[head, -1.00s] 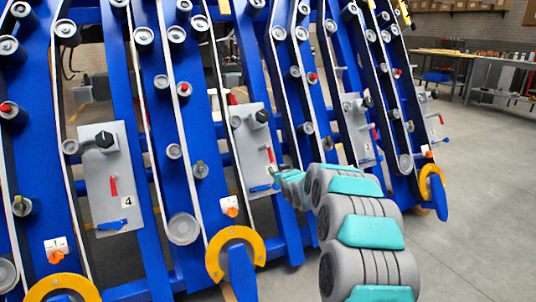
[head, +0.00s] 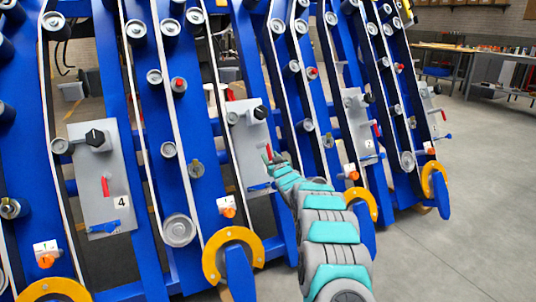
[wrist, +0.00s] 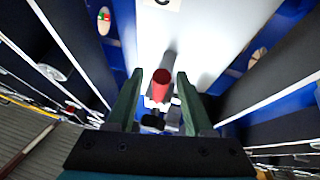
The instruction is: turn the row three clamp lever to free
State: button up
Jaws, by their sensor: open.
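The third grey plate (head: 246,130), counted from the right, carries a black knob (head: 259,113), a red lever (head: 268,151) and a blue lever (head: 261,186). Its number label is hidden behind my arm in the head view. My gripper (head: 275,160) is at this plate, beside the red lever. In the wrist view my gripper (wrist: 158,103) is open, with one finger on each side of the red lever (wrist: 161,84), which points toward the camera. I cannot tell whether the fingers touch it.
The plate marked 4 (head: 100,180) stands to the left, with its own red and blue levers. The plate marked 2 (head: 355,115) stands to the right. Blue frame beams, rollers and yellow-orange hooks (head: 233,245) surround them. The grey floor at right is clear.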

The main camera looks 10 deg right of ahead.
jog(key=shift+w+a, duration=0.15)
jog(key=shift+w, duration=0.7)
jog(key=shift+w+a, duration=0.15)
jog(key=shift+w, duration=0.65)
grip_shut()
dwell(0.5)
